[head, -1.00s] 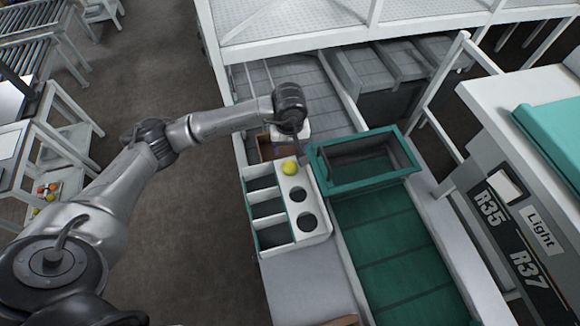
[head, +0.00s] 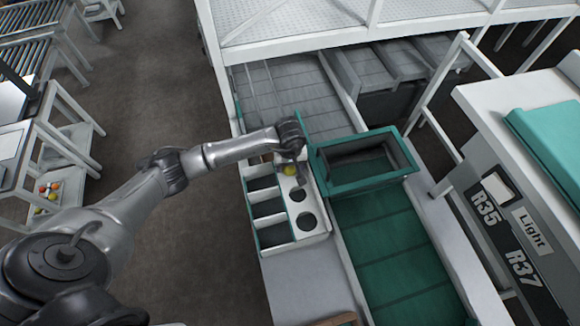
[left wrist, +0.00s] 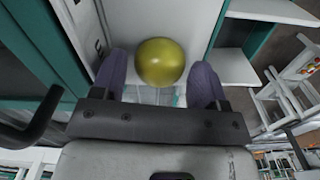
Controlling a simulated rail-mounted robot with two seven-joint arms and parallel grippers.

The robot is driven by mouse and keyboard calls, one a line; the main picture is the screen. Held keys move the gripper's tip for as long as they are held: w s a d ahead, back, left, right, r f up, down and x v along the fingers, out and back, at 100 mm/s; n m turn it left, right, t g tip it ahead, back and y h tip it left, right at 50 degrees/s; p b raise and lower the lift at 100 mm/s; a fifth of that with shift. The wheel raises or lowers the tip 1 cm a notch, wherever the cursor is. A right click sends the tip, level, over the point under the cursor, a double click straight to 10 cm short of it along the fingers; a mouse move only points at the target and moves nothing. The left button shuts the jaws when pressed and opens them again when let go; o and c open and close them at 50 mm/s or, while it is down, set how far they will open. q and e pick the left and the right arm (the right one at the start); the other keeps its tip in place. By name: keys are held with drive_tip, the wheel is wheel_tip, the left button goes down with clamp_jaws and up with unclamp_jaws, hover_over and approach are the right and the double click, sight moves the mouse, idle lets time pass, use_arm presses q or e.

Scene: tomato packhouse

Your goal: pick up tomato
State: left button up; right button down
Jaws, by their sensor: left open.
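A yellow tomato (head: 290,170) sits at the far end of the white sorting rack (head: 313,241), in the row beside the round holes. My left gripper (head: 291,176) is directly over it and partly hides it. In the left wrist view the tomato (left wrist: 160,62) lies between the two purple-grey fingers of my left gripper (left wrist: 160,80), which stand apart with a gap on each side. Whether the tomato rests in a hole is hidden. My right gripper is not in view.
A green crate (head: 365,187) stands right of the rack, close to my left gripper. A green conveyor (head: 388,245) runs below it. A white frame (head: 350,35) spans the back. A cart (head: 50,190) with several tomatoes stands at left.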

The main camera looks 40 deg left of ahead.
use_arm(q)
drive_tip(key=shift+f, duration=0.2)
drive_tip(key=shift+c, duration=0.3)
drive_tip(key=c, duration=0.4)
drive_tip(key=shift+r, duration=0.15)
